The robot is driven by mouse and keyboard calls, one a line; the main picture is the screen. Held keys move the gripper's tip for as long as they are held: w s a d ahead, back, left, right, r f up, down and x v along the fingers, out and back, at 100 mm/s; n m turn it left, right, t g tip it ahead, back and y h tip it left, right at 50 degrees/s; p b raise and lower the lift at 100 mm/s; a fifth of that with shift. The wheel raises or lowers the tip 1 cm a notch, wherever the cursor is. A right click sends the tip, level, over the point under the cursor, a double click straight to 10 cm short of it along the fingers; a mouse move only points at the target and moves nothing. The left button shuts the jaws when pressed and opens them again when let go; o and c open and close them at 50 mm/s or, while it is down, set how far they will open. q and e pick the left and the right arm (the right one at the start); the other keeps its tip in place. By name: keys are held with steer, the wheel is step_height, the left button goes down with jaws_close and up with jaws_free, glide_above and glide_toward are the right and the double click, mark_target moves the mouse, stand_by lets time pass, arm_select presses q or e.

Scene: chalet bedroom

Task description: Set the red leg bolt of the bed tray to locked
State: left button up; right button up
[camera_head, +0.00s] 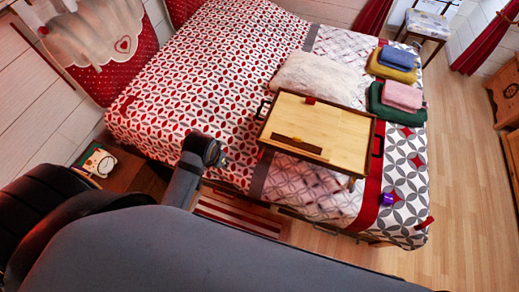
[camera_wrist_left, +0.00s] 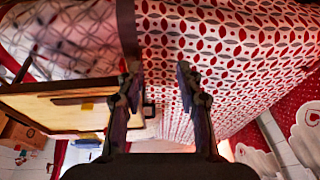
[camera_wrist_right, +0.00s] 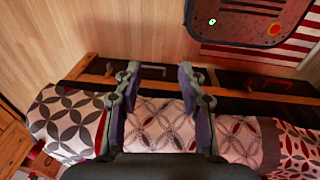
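The wooden bed tray (camera_head: 345,131) lies on the bed, with a dark rim and a dark bar along its near side. A small red piece (camera_head: 310,100) sits at its far edge; I cannot tell whether it is the leg bolt or how it is set. The tray (camera_wrist_left: 50,112) also shows at the left of the left wrist view. My left gripper (camera_wrist_left: 158,75) is open and empty, above the bedspread beside the tray's handle end. My right gripper (camera_wrist_right: 157,78) is open and empty over the bed's edge, away from the tray. The tray's underside is hidden.
A white pillow (camera_head: 312,76) lies behind the tray. Folded blue and yellow cloths (camera_head: 397,60) and pink and green cloths (camera_head: 402,98) lie to its right. A purple object (camera_head: 387,199) sits near the bed's foot. A bedside table with a clock (camera_head: 98,162) stands left.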

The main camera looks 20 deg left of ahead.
arm_select(q)
steer(key=w+d+f+g, duration=0.2)
steer(key=w+d+f, duration=0.1)
steer(key=w+f, duration=0.5)
steer(key=g+h, duration=0.1)
glide_above(259, 155)
step_height(259, 155, down, 2)
steer(key=shift+d+f, duration=0.1)
step_height(259, 155, down, 9)
steer(key=b, duration=0.8)
steer(key=shift+w+f+b, duration=0.1)
steer(key=shift+f+b, duration=0.05)
steer(key=shift+b, duration=0.2)
arm_select(e)
step_height(259, 155, down, 8)
steer(key=shift+d, duration=0.25)
arm_select(q)
steer(key=shift+c, duration=0.2)
arm_select(e)
steer(key=shift+w, duration=0.1)
arm_select(q)
steer(key=c, duration=0.7)
jaws_close()
arm_select(e)
steer(key=shift+d, duration=0.15)
steer(key=shift+d, duration=0.1)
